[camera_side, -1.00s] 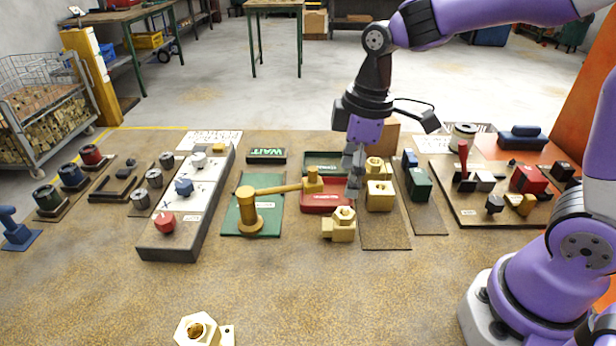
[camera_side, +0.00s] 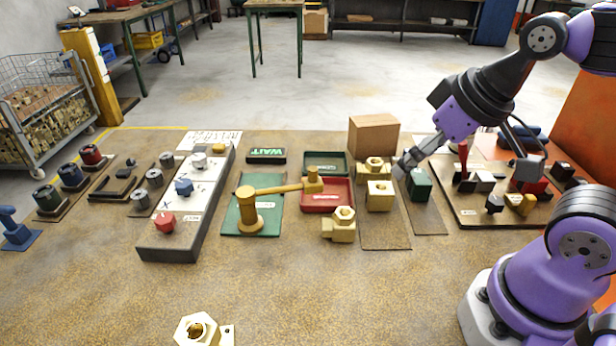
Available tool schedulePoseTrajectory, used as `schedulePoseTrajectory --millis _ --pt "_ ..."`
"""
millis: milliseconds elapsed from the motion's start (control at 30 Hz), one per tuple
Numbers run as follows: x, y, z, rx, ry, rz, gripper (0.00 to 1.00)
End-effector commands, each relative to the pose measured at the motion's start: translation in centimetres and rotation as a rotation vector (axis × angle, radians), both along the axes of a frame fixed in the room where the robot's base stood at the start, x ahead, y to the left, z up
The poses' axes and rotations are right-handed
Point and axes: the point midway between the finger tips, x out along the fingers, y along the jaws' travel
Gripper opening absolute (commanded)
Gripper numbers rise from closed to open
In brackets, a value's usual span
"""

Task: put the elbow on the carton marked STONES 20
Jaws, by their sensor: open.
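A plain brown carton (camera_side: 374,135) stands at the back, right of centre; no marking is legible on its visible faces. A brass elbow-like fitting with a hex end (camera_side: 341,225) sits on the bench in front of the red tray. A similar brass fitting (camera_side: 203,330) is at the near edge, partly cut off by the frame. Two more brass pieces, a rear one (camera_side: 374,167) and a block with a hole (camera_side: 380,195), stand in front of the carton. I cannot tell which is the elbow meant. My gripper (camera_side: 404,168) is open and empty, tilted, right of these pieces.
A dark green block (camera_side: 419,184) is close to my fingertips. A red tray (camera_side: 327,207) and a green tray (camera_side: 325,158) lie left of the brass pieces. The front bench is mostly clear.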

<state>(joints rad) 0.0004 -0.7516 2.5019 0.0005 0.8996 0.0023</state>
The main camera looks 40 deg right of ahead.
Motion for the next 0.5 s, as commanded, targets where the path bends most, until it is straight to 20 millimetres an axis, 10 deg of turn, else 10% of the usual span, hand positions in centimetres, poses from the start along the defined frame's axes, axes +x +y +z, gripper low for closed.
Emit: schedulePoseTrajectory --millis 233,500 --pt "0.8 0.1 -0.5 -0.023 0.029 0.077 0.83" --pt "4.9 0.9 -4.3 -0.06 0.119 0.56 0.83"
